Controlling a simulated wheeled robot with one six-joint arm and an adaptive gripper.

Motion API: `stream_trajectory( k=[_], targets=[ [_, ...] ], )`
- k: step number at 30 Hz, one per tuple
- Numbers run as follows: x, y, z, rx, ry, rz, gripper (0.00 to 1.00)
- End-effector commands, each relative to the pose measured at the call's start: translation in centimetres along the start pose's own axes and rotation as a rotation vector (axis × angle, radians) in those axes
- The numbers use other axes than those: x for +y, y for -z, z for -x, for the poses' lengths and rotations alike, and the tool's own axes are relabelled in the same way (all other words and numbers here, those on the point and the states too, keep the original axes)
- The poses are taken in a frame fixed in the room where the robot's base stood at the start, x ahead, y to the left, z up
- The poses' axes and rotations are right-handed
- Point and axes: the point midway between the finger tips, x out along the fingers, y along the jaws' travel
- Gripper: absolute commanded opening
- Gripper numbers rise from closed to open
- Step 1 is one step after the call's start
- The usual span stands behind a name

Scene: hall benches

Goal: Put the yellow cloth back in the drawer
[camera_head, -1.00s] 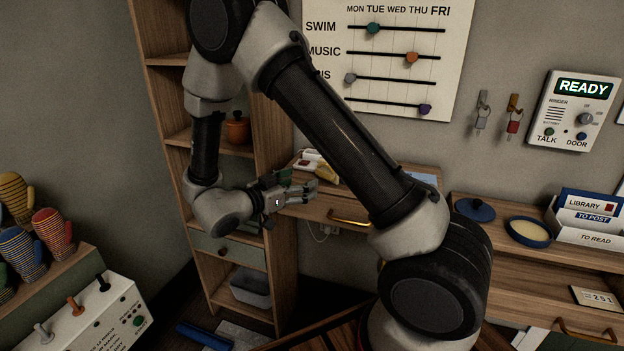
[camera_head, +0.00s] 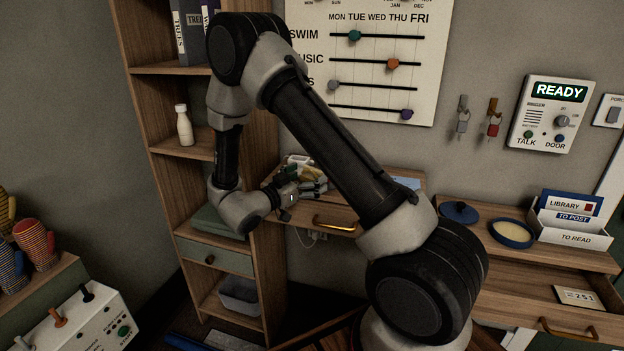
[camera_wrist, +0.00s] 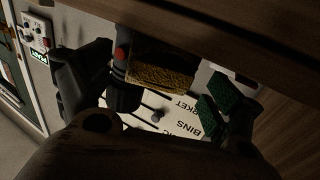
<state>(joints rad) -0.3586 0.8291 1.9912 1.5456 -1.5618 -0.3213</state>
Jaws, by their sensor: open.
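A yellow, rough-textured thing that looks like the cloth (camera_wrist: 162,76) shows in the wrist view, between the finger sides. In the head view only a small yellow patch (camera_head: 307,170) shows at the left of the wall bench top, partly hidden by my gripper. My gripper (camera_head: 308,184) is open at that bench's left front, just above its drawer front. Its green pads (camera_wrist: 222,100) show in the wrist view. I cannot tell whether the fingers touch the cloth. The bench drawer, with a brass handle (camera_head: 337,222), looks shut, though my arm hides part of it.
A tall shelf unit (camera_head: 158,110) stands close to the left of my gripper, with a small green drawer (camera_head: 215,257). The right bench holds a blue lid (camera_head: 459,212), a round blue dish (camera_head: 512,233) and a letter box (camera_head: 572,220). A card (camera_head: 578,297) lies lower down.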

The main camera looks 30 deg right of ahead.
Motion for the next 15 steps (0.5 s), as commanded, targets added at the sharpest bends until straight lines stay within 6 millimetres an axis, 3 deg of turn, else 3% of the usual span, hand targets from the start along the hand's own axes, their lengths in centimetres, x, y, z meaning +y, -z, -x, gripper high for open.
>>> stream_trajectory(
  k=[8,15],
  targets=[
    [0.0,0.0,-0.54,0.0,0.001,0.0,0.92],
    [0.0,0.0,-0.51,0.0,0.001,0.0,0.5]
  ],
)
